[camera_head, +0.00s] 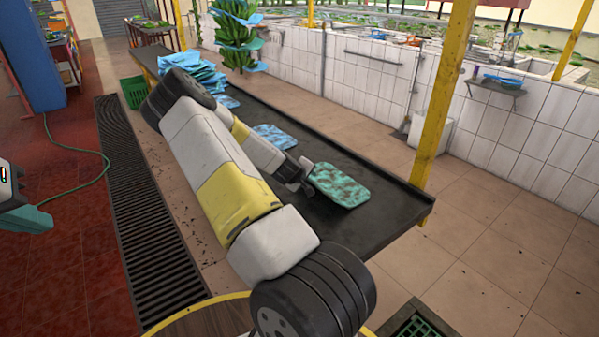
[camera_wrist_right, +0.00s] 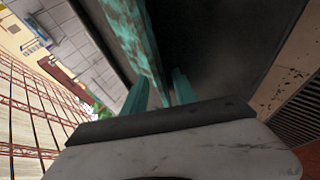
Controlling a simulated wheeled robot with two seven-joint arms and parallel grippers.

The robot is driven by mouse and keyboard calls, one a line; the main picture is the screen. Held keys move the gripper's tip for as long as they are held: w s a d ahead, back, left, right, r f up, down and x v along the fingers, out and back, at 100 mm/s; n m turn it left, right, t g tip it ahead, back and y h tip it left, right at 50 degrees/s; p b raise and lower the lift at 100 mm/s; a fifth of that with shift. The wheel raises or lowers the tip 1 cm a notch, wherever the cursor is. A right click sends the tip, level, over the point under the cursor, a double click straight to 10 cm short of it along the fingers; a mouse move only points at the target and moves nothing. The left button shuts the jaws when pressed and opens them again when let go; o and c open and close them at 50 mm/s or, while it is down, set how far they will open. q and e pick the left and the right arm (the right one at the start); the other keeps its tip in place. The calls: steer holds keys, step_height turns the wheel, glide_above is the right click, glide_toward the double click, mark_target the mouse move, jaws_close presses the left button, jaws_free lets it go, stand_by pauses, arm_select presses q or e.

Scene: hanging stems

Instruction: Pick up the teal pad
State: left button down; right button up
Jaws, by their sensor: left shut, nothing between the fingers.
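The teal pad (camera_head: 340,185), mottled with dark marks, shows at the near end of the long dark table (camera_head: 385,200) in the head view. My right gripper (camera_head: 304,180) meets its left end. In the right wrist view the pad (camera_wrist_right: 142,35) shows edge-on and runs down between the teal fingers of my right gripper (camera_wrist_right: 160,92), which are close together on either side of it. I cannot tell whether the pad touches the table. My left gripper (camera_head: 28,218) is at the left edge of the head view, shut and empty, far from the pad.
A blue pad (camera_head: 275,136) and a pile of blue sheets (camera_head: 195,70) lie farther up the table. A yellow post (camera_head: 443,95) stands beside the table's right edge. A green crate (camera_head: 415,326) is at the bottom right.

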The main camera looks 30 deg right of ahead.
steer(key=x, duration=0.3)
steer(key=shift+f, duration=0.1)
steer(key=shift+c, duration=0.4)
jaws_close()
steer(key=shift+r, duration=0.6)
steer(key=shift+s+a+r, duration=0.1)
steer(key=shift+s+r, duration=0.2)
steer(key=shift+r, duration=0.3)
steer(key=shift+s+a+r, duration=0.1)
steer(key=shift+s+r, duration=0.15)
steer(key=shift+r, duration=0.4)
steer(key=s+a+r, duration=0.1)
steer(key=s+a, duration=0.4)
steer(key=s, duration=0.8)
steer(key=shift+s+r, duration=0.2)
steer(key=shift+s, duration=0.2)
